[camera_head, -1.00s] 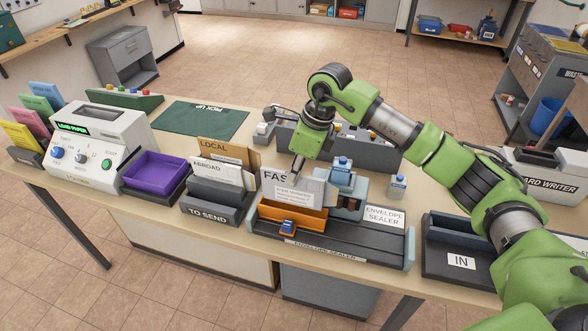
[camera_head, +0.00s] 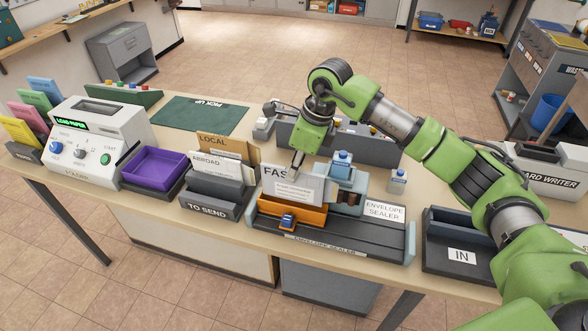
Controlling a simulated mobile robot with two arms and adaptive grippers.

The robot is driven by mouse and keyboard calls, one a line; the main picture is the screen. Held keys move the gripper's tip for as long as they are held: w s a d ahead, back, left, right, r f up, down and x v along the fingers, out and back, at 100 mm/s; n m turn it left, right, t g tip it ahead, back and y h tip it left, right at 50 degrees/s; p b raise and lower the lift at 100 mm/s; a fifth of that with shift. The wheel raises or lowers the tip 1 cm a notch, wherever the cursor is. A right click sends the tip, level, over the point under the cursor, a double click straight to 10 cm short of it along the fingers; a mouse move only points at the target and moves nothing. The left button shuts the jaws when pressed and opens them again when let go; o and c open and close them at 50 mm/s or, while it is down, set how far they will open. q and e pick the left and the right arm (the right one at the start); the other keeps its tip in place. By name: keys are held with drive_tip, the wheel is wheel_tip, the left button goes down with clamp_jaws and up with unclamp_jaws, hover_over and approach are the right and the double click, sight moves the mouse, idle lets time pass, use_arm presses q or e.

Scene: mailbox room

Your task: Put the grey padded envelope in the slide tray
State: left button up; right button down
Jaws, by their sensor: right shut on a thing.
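The grey padded envelope (camera_head: 283,189) is pale grey, with the letters "FAS" at its upper left and small print below. My right gripper (camera_head: 296,165) is shut on its upper part and holds it roughly upright. The slide tray is the orange tray (camera_head: 291,218) on the envelope sealer, with a blue knob (camera_head: 287,219) at its front. The envelope's lower edge is at the tray; I cannot tell whether it touches the tray floor. The fingertips are small and partly hidden against the envelope. My left gripper is not in view.
The sealer's blue-grey head (camera_head: 344,190) stands close to the envelope's right. The TO SEND rack (camera_head: 207,210) stands to the left, with the purple tray (camera_head: 155,166) beyond it. The IN tray (camera_head: 461,256) is at the right.

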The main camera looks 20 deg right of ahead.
drive_tip(key=shift+f, duration=0.1)
drive_tip(key=shift+f+b, duration=1.1)
drive_tip(key=shift+f, duration=0.15)
drive_tip(key=shift+f+b, duration=1)
drive_tip(key=shift+f, duration=0.2)
drive_tip(key=c, duration=2.1)
unclamp_jaws()
drive_tip(key=shift+r, duration=0.1)
